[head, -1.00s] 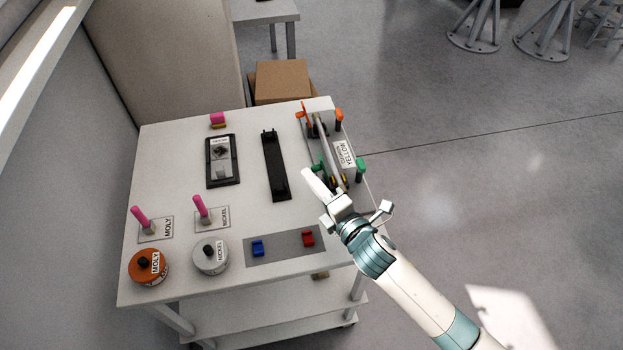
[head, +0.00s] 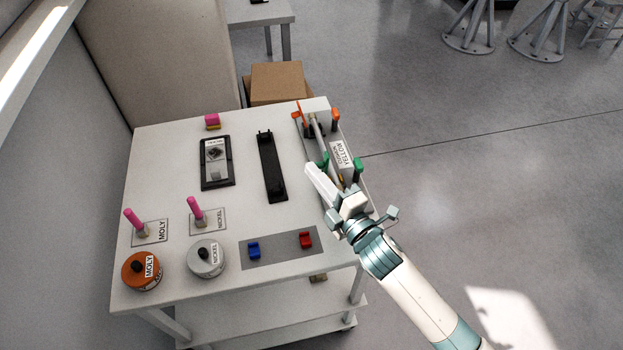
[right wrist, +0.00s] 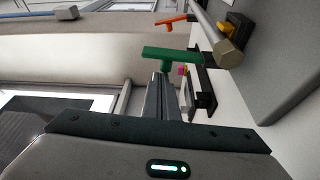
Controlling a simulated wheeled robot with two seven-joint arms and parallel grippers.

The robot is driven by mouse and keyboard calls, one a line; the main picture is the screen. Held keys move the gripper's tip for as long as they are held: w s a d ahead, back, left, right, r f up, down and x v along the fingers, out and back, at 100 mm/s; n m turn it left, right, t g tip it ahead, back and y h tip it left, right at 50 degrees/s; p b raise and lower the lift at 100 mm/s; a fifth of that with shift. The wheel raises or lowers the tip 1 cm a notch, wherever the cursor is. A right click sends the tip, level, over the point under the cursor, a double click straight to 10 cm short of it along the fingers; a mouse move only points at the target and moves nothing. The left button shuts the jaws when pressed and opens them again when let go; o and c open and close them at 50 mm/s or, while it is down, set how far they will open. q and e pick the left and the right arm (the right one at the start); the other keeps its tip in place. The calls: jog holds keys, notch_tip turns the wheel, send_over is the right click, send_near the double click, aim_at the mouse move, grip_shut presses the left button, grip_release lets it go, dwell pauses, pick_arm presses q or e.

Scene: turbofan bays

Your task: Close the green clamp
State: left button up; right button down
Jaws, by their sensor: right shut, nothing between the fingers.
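The green clamp shows in the head view as a green handle (head: 323,160) on the near left side of the fixture and a green-topped post (head: 358,166) on its right. My right gripper (head: 314,174) is shut and empty, its fingertips close beside the left green handle. In the right wrist view the green T-shaped handle (right wrist: 172,58) stands just past the ends of the shut fingers (right wrist: 164,98). I cannot tell whether they touch it. My left gripper is not in view.
Open floor lies to the right.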

aim_at(327, 164)
jog(key=d+m+t+b, duration=0.1)
jog(key=m, duration=0.1)
jog(key=d+m+t+b, duration=0.1)
jog(key=m, duration=0.2)
jog(key=w+d+m+b, duration=0.1)
jog(key=m, duration=0.2)
jog(key=shift+d+r+t, duration=0.2)
jog(key=shift+d+t, duration=0.1)
jog(key=shift+t, duration=0.1)
jog(key=shift+w+d+f+m, duration=0.2)
jog(key=shift+d+f, duration=0.1)
jog(key=shift+d, duration=0.4)
jog(key=shift+w+d+f+m, duration=0.15)
jog(key=shift+d+f, duration=0.1)
jog(key=shift+d, duration=0.4)
jog(key=shift+d+r, duration=0.1)
